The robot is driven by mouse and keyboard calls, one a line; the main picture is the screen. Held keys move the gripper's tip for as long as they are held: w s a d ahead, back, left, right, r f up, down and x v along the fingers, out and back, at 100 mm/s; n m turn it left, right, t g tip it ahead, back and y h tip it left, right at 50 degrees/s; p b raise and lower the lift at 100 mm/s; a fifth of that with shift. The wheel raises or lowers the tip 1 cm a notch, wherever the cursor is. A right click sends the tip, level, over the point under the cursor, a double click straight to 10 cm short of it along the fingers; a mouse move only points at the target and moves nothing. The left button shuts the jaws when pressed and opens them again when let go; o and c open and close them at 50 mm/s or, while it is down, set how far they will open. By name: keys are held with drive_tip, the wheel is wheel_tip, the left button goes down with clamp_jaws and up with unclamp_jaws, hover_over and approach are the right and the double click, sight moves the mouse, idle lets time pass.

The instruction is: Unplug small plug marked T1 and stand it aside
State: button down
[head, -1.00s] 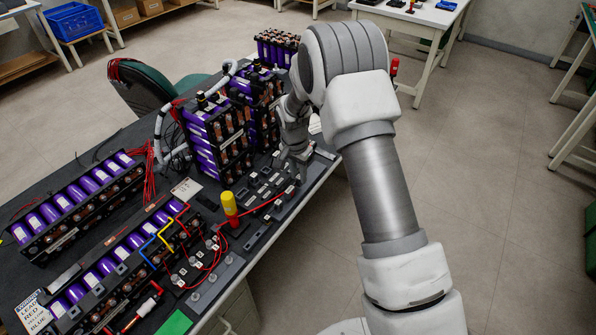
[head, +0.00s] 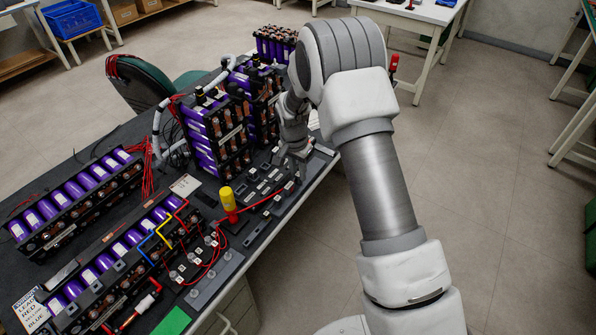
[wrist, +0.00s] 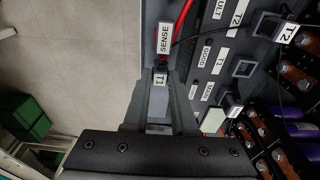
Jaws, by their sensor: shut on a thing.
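The small dark plug marked T1 (wrist: 160,79) is between the grey fingers of my gripper (wrist: 159,105) in the wrist view. The fingers are shut on it. An empty square socket (wrist: 243,67) beside a printed T1 label lies to the right of the held plug, clear of it. I cannot tell whether the plug touches the surface below. In the head view my gripper (head: 300,168) is low over the bench's right edge strip, and the plug is too small to make out.
A plug marked T2 (wrist: 284,30) sits at upper right, with copper busbars beyond. A SENSE label (wrist: 164,39) and red wire lie just past the fingertips. Tall purple battery modules (head: 215,135) stand left of my gripper.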

drive_tip(key=shift+f, duration=0.2)
drive_tip(key=c, duration=0.6)
unclamp_jaws()
drive_tip(key=shift+c, duration=0.2)
drive_tip(key=shift+r, duration=0.2)
drive_tip(key=shift+r+p, duration=1.35)
drive_tip(key=shift+r, duration=1.5)
